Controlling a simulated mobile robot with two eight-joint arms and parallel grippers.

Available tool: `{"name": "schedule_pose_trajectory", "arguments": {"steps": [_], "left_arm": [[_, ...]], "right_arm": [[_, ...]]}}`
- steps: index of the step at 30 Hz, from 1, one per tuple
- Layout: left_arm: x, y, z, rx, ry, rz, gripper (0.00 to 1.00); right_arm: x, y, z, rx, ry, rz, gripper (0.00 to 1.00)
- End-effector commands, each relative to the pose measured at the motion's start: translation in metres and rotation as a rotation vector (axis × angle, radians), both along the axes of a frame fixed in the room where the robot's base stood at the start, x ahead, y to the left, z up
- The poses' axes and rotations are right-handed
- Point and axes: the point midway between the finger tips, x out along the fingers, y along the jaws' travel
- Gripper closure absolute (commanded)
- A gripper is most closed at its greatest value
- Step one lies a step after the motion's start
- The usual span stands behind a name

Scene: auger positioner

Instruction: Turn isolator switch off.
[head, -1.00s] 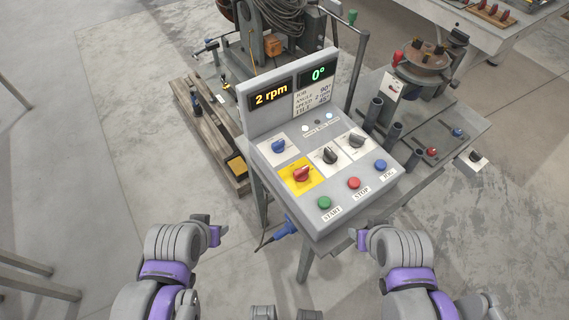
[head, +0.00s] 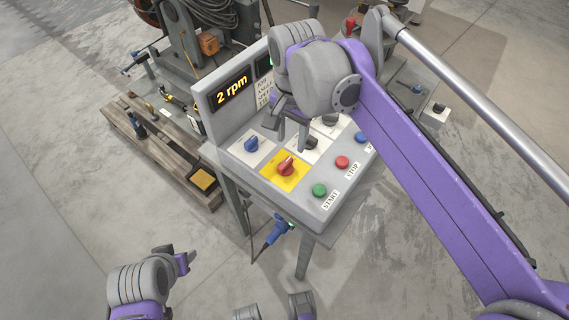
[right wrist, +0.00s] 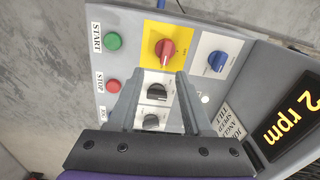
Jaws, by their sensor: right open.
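The isolator switch is a red rotary knob (head: 286,167) on a yellow plate (head: 270,179) at the lower left of the sloping control panel. The red knob shows whole in the right wrist view (right wrist: 165,48). My right gripper (head: 291,118) is over the panel, above and beyond the red knob in the head view, open and empty. In the right wrist view its two fingers (right wrist: 156,92) spread on either side of the black knobs, with the red knob past the tips. My left gripper (head: 183,262) is low at the left, away from the panel; its jaw opening is unclear.
A blue knob (head: 251,144) is beside the yellow plate, and black knobs (right wrist: 157,91) are on the other side. Green START (head: 319,190) and red STOP (head: 342,162) buttons line the front edge. An upright display (head: 233,90) reading 2 rpm stands behind the knobs.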

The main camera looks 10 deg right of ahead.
Motion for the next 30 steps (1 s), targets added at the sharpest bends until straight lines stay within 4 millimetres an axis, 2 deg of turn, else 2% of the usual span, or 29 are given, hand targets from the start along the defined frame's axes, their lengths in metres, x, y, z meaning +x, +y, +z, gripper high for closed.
{"name": "schedule_pose_trajectory", "arguments": {"steps": [5,8,21,25,30], "left_arm": [[-0.001,0.000,-0.006,0.000,0.002,0.000,0.50],[-0.001,0.000,-0.007,0.000,0.002,0.000,0.50],[-0.002,0.000,-0.017,0.000,0.005,0.000,0.50],[-0.002,0.000,-0.018,0.000,0.006,0.000,0.50],[-0.002,0.000,-0.019,0.000,0.006,0.000,0.50]], "right_arm": [[0.010,0.008,0.004,-0.005,0.042,-0.083,0.50],[0.010,0.008,-0.003,-0.004,0.045,-0.090,0.50],[0.010,0.008,-0.080,-0.004,0.043,-0.088,0.50],[0.010,0.008,-0.095,-0.004,0.043,-0.088,0.50],[0.010,0.008,-0.101,-0.004,0.041,-0.087,0.50]]}}
